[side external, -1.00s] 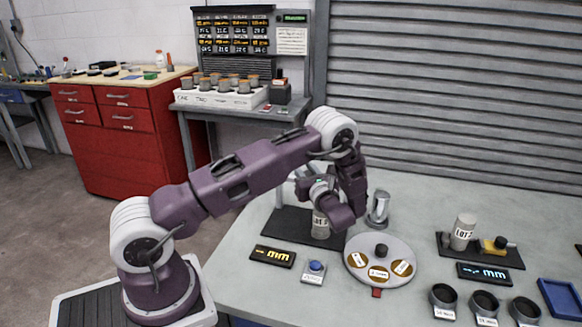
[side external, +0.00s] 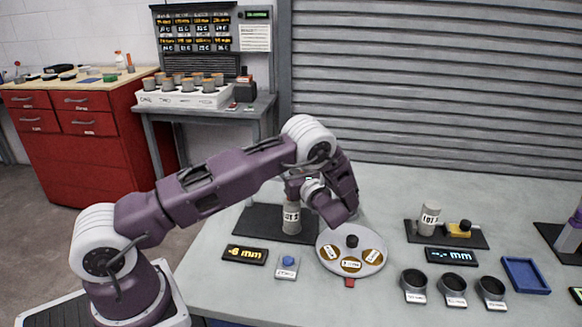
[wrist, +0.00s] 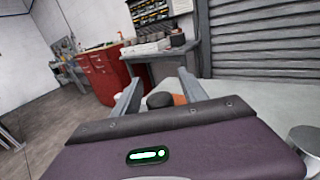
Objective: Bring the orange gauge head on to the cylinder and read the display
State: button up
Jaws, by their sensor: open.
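A pale grey cylinder marked LOT (side external: 291,217) stands upright on the left dark mat (side external: 253,222). My gripper (side external: 297,184) is at the top of this cylinder; the arm hides much of it in the side view. In the wrist view its two fingers (wrist: 159,82) are apart. The orange gauge head (wrist: 180,99), with a black knob (wrist: 159,100), shows between and below them, partly hidden by the gripper body. Whether it touches the cylinder cannot be seen. The amber display (side external: 245,254) in front reads a small figure, seemingly an 8, and mm.
A round plate (side external: 325,258) with labelled discs and a blue button box (side external: 287,266) stand close in front. On the right are another LOT cylinder (side external: 429,217), a yellow block (side external: 459,230), a cyan display (side external: 455,257), dark cups (side external: 452,288) and a blue tray (side external: 525,275).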

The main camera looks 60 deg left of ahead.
jog(key=s+d, duration=0.1)
jog(key=d, duration=0.6)
jog(key=shift+s, duration=0.2)
dwell(0.4)
jog(key=shift+s+r+n, duration=0.15)
jog(key=shift+r+n, duration=0.15)
jog(key=shift+r, duration=0.1)
jog(key=s+d+r+n+g+h, duration=0.4)
jog(key=s+r+n+h, duration=0.55)
jog(key=s, duration=0.45)
jog(key=s+d+r+n+t+h, duration=0.3)
jog(key=s+d+n+h, duration=0.1)
jog(key=s+d, duration=0.4)
jog(key=s+d+r+n+t+h, duration=0.3)
jog(key=s+d+n, duration=0.3)
jog(key=s+d, duration=0.2)
jog(key=shift+s+r+h, duration=0.5)
jog(key=shift+r+h, duration=0.05)
jog(key=shift+r, duration=0.25)
